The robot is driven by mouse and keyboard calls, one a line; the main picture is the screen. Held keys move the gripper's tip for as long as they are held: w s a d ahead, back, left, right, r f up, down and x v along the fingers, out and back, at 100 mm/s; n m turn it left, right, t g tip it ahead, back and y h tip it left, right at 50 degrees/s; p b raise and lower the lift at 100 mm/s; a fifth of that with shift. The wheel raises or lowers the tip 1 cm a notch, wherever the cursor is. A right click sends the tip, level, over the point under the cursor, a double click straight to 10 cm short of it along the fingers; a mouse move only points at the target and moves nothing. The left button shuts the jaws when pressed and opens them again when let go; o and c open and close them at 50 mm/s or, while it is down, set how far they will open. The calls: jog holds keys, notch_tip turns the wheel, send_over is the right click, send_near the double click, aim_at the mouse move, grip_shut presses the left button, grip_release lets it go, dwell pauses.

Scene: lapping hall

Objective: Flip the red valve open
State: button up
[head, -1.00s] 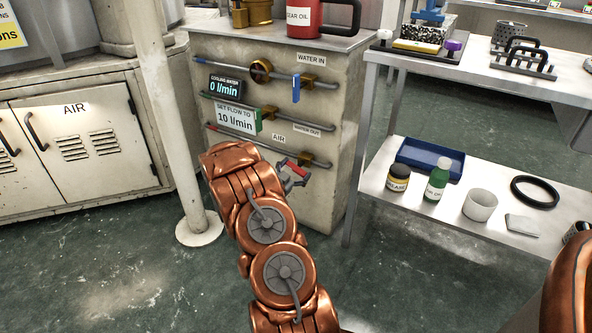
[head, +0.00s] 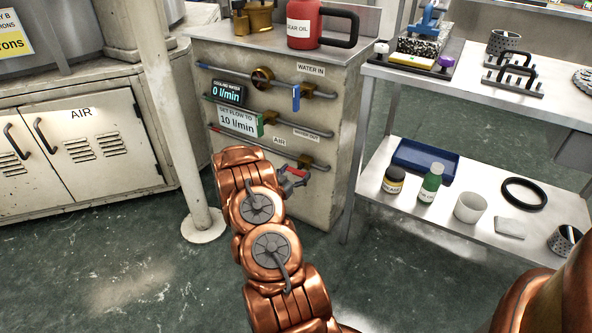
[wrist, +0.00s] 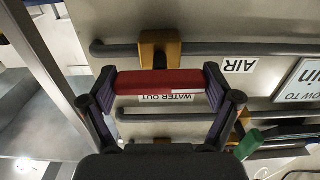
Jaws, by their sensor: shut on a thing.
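The red valve handle (wrist: 160,82) spans the gap between my gripper's two finger pads in the wrist view, held at its ends and looking roughly parallel to the pipe. My gripper (wrist: 160,88) is shut on it. The brass valve body (wrist: 160,48) sits on the grey AIR pipe (wrist: 220,48) just beyond the handle. In the head view my gripper (head: 292,181) is at the lowest pipe of the cabinet, with the red handle (head: 296,172) at its tips and the brass valve body (head: 306,161) behind. My arm partly hides the cabinet front.
A blue handle (head: 296,98) and a green handle (head: 260,125) are on the pipes above. The cooling-water display (head: 228,92) reads 0 l/min, over a sign (head: 238,121) saying 10 l/min. A post (head: 180,130) stands left; a steel shelf table (head: 375,185) stands right.

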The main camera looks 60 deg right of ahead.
jog(key=o, duration=0.9)
jog(key=shift+s+a, duration=0.15)
jog(key=shift+a, duration=2.85)
jog(key=shift+s+a, duration=0.1)
jog(key=shift+a, duration=2.85)
